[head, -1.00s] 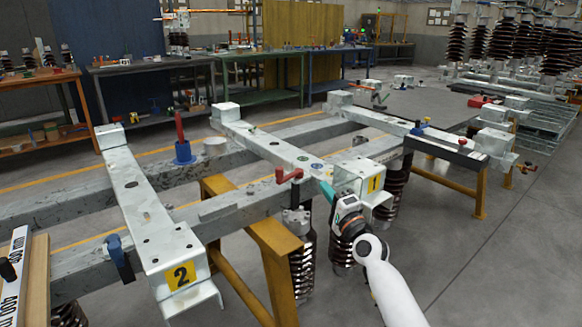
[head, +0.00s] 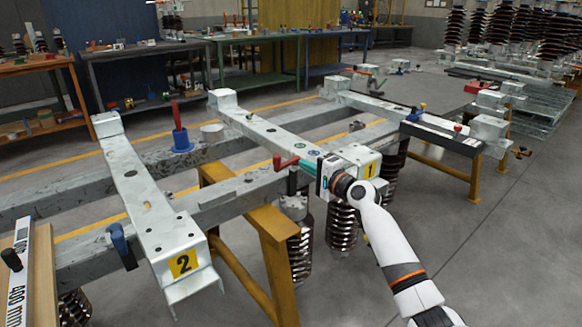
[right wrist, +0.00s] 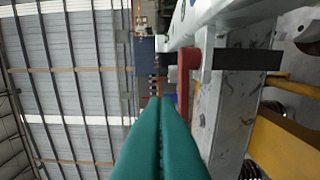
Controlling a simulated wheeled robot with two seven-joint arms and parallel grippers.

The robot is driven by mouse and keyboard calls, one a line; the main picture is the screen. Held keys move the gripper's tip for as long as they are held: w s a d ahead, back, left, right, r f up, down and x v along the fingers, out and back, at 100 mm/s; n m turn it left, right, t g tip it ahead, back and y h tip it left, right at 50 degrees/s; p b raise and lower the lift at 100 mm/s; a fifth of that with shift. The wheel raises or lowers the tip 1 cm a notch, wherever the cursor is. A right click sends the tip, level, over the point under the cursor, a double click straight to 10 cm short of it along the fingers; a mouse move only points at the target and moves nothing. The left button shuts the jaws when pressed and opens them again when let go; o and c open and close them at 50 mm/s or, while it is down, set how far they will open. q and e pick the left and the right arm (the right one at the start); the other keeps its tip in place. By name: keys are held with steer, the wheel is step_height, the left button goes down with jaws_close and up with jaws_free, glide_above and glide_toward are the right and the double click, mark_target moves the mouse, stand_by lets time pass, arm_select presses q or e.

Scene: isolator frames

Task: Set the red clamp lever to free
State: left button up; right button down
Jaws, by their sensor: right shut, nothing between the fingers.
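The red clamp lever (head: 286,162) sits on top of a dark upright post beside the beam end marked 1. In the head view its red arm lies roughly level, one end bent down at the left. My right gripper (head: 301,165), with teal fingers, is just right of the lever, its fingers shut and pointing left towards it. In the right wrist view the shut fingers (right wrist: 160,100) reach up the middle, and the red lever (right wrist: 187,70) stands just right of their tips. I cannot tell whether they touch. My left gripper is not in view.
The beam marked 1 (head: 262,130) lies just behind my right gripper, and the beam marked 2 (head: 145,195) is to the left. A red handle on a blue base (head: 181,139) stands on the rear rail. A yellow trestle (head: 274,240) is below.

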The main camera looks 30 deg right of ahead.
mark_target(285, 164)
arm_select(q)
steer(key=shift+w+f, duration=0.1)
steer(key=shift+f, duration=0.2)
arm_select(e)
steer(key=shift+w+a, duration=1.65)
arm_select(q)
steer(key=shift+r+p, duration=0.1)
steer(key=shift+p, duration=0.2)
arm_select(e)
steer(key=shift+a, duration=0.1)
steer(key=shift+w+a+r, duration=0.1)
steer(key=shift+w+a, duration=0.2)
steer(key=shift+w, duration=0.1)
steer(key=shift+w+a, duration=0.15)
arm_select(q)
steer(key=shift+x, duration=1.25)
